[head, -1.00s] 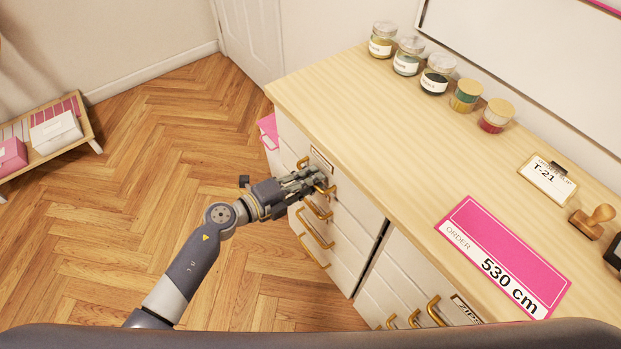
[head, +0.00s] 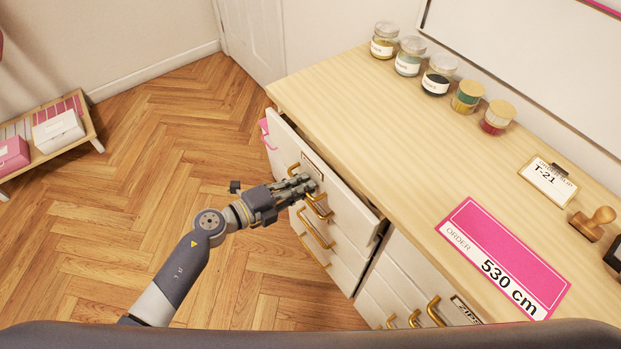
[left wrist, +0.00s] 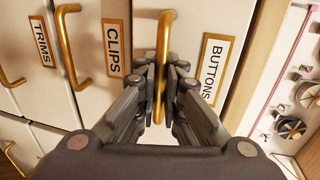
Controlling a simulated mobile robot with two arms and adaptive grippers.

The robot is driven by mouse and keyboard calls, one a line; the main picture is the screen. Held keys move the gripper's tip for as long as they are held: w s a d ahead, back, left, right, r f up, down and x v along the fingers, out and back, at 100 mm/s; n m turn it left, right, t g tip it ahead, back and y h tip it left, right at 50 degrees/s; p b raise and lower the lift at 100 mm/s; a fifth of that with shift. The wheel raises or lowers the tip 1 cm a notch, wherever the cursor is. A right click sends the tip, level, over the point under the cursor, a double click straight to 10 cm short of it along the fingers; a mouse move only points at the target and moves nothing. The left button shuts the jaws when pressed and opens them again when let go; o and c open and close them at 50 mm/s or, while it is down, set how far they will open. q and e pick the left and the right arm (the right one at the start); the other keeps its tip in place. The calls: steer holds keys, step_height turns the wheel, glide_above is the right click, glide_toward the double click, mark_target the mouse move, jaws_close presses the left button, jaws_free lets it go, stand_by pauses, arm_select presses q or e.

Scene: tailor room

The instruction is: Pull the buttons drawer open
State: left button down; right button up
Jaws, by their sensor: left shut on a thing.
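The white buttons drawer (head: 345,198) is the top one in the left cabinet and stands slightly out from under the worktop. Its BUTTONS label (left wrist: 213,68) reads clearly in the left wrist view. My left gripper (head: 312,186) is shut on the drawer's gold handle (left wrist: 163,35), which runs between its two fingers. The inside of the drawer is mostly hidden from the head view. My right gripper is not in view.
The CLIPS drawer (left wrist: 90,80) is beside the buttons drawer in the left wrist view. The wooden worktop (head: 370,130) bears jars, an order card (head: 505,258) and a stamp (head: 592,222). The floor (head: 140,200) left of the cabinet is clear.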

arm_select(q)
steer(key=f+v, duration=0.2)
steer(key=v, duration=1)
steer(key=a+f+v, duration=0.1)
steer(key=f+v, duration=0.2)
steer(key=v, duration=0.9)
steer(key=shift+s+b, duration=0.4)
steer(key=shift+a+r, duration=0.1)
steer(key=c, duration=2)
jaws_free()
steer(key=v, duration=1.2)
steer(key=shift+w+a, duration=0.1)
